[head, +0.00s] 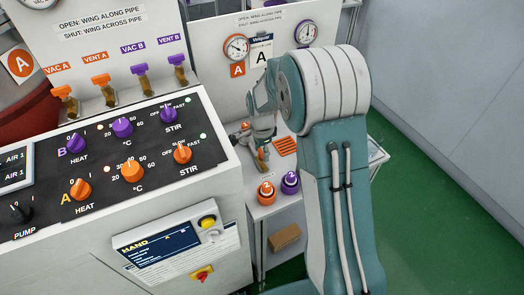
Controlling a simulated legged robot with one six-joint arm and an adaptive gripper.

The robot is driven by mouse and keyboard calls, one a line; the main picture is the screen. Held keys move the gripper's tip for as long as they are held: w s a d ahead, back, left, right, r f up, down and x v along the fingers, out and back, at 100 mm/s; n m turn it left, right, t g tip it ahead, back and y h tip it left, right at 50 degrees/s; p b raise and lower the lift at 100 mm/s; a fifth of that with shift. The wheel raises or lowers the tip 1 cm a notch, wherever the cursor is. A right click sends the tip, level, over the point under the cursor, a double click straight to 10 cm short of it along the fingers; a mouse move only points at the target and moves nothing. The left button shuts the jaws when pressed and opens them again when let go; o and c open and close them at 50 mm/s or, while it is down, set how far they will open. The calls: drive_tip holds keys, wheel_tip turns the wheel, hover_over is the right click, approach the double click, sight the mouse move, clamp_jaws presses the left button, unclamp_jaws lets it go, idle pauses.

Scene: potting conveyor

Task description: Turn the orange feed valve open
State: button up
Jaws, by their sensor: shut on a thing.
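The orange feed valve shows as a small orange piece (245,126) and a brass part below my gripper, at the back of the white bench beside the control console. My gripper (257,138) points down at it and is shut on its wing. The gripper and arm hide most of the valve, so I cannot tell whether the wing lies along or across the pipe. A sign on the panel (212,50) behind says open is wing along pipe, shut is wing across pipe.
An orange knob (266,190) and a purple knob (290,182) stand on the bench front. The console (215,165) with its knobs is close on the left. VAC and VENT valves (100,82) stand behind it. Gauges (236,47) are on the back panel. Green floor is free at right.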

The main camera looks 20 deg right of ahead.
sight(260, 151)
drive_tip(key=shift+a+f+m, duration=0.1)
drive_tip(key=shift+m, duration=0.2)
drive_tip(key=o, duration=1.1)
drive_tip(key=shift+o, duration=0.2)
drive_tip(key=shift+a, duration=0.1)
wheel_tip(260, 151, up, 12)
